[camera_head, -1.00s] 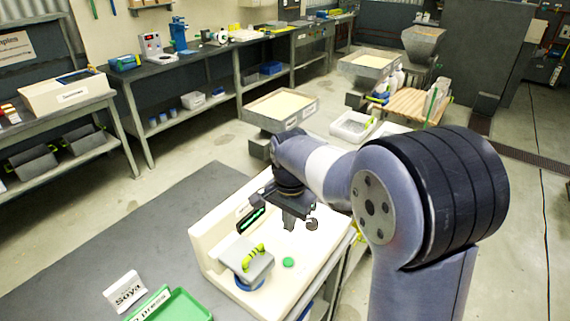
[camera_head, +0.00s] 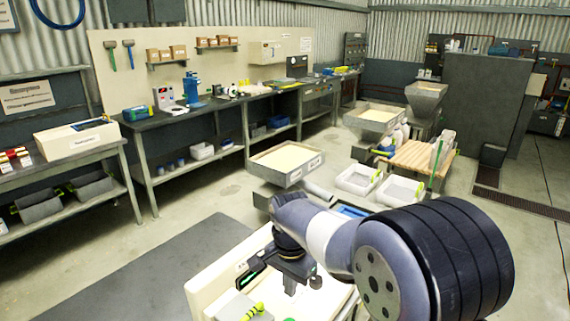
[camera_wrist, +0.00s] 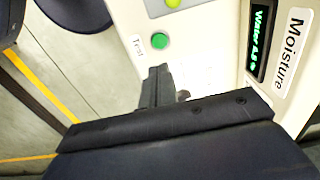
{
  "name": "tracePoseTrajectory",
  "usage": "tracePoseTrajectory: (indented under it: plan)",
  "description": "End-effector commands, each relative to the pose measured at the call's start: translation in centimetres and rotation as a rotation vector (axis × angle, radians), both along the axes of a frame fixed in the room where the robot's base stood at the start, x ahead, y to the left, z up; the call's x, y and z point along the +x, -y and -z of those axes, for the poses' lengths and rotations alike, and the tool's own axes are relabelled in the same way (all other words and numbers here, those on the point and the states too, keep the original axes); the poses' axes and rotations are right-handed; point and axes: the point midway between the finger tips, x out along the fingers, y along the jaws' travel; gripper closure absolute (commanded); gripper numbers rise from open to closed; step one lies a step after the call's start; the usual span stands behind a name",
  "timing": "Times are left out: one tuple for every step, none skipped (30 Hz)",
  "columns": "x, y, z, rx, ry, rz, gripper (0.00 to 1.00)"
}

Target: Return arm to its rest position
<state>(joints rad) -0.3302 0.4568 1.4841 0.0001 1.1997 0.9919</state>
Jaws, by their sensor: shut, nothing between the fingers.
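My gripper (camera_head: 301,284) hangs at the end of my bent arm, over the cream moisture meter (camera_head: 212,283) at the lower middle of the head view. Its fingers are together with nothing between them. In the wrist view the closed fingers (camera_wrist: 158,86) point at the meter's top, apart from the green Test button (camera_wrist: 159,41). The meter's lit display (camera_wrist: 262,38) and Moisture label (camera_wrist: 291,50) show at the upper right there. The meter's lower part is cut off by the head view's bottom edge.
A hopper tray of pale material (camera_head: 287,163) stands behind my arm. White bins (camera_head: 359,179) and a slatted wooden table (camera_head: 421,160) are to its right. A long workbench (camera_head: 215,103) runs along the wall. Floor at left, with a dark mat (camera_head: 165,268), is clear.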

Motion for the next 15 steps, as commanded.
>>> tracePoseTrajectory:
  plan:
    - [0.1, 0.0, -0.9, 0.001, 0.003, 0.001, 1.00]
    - [0.0, 0.0, -1.2, 0.001, 0.002, 0.001, 1.00]
    - [0.0, 0.0, -1.6, 0.000, 0.001, 0.001, 1.00]
    - [0.0, 0.0, -1.9, 0.000, 0.001, 0.001, 1.00]
    - [0.0, 0.0, -2.1, 0.000, 0.001, 0.001, 1.00]
    - [0.0, 0.0, -2.3, 0.000, 0.000, 0.001, 1.00]
    - [0.0, 0.0, -2.3, 0.000, 0.000, 0.001, 1.00]
    - [0.0, 0.0, -2.4, -0.001, -0.001, 0.001, 1.00]
    - [0.0, 0.0, -2.4, 0.000, -0.001, 0.001, 1.00]
    - [0.0, 0.0, -2.4, 0.000, -0.001, 0.001, 1.00]
    - [0.0, 0.0, -2.4, 0.000, -0.001, 0.001, 1.00]
    - [0.0, 0.0, -2.4, 0.000, -0.001, 0.001, 1.00]
    - [0.0, 0.0, -2.4, 0.000, -0.001, 0.001, 1.00]
    - [0.0, 0.0, -2.4, 0.000, -0.001, 0.001, 1.00]
    - [0.0, 0.0, -2.4, 0.000, -0.001, 0.001, 1.00]
